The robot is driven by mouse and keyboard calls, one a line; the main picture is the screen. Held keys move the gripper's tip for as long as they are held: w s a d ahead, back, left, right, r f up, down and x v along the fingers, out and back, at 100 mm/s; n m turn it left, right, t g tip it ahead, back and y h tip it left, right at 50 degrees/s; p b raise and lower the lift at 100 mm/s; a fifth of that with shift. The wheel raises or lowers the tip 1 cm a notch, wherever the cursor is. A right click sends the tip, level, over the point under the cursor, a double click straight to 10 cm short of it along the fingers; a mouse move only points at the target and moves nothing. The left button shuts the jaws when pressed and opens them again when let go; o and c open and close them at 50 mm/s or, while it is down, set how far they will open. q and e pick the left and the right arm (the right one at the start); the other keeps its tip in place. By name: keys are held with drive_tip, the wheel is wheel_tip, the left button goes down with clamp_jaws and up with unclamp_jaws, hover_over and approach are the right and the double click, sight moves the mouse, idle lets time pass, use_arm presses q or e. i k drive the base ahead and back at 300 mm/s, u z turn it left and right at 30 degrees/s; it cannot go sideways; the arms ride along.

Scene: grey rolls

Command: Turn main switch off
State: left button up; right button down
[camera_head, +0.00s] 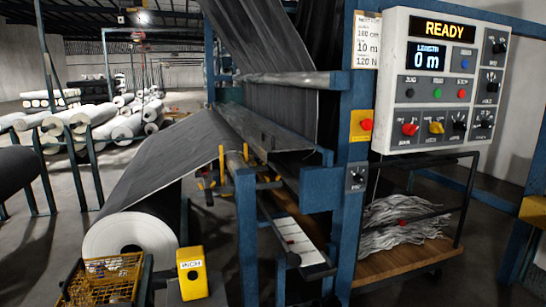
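The control panel (388,80) is a light grey box at the upper right, mounted on the blue machine frame. Its display (444,29) reads READY, and a second display (426,57) reads LENGTH 0 m. In its bottom row, a red rotary knob (409,129) sits at the left; the small label under it looks like MAIN, but is hard to read. A yellow knob (436,127) and a black knob (459,126) are to its right. The red knob's exact setting is too small to tell. Neither of my grippers is in view.
A yellow box with a red button (366,124) is on the post left of the panel. A grey fabric roll (140,235), a yellow basket (105,277) and a yellow INCH box (191,272) are lower left. A wooden-shelved cart (405,259) stands below the panel.

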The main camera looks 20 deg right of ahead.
sight(408, 129)
drive_tip(key=z, duration=1.5)
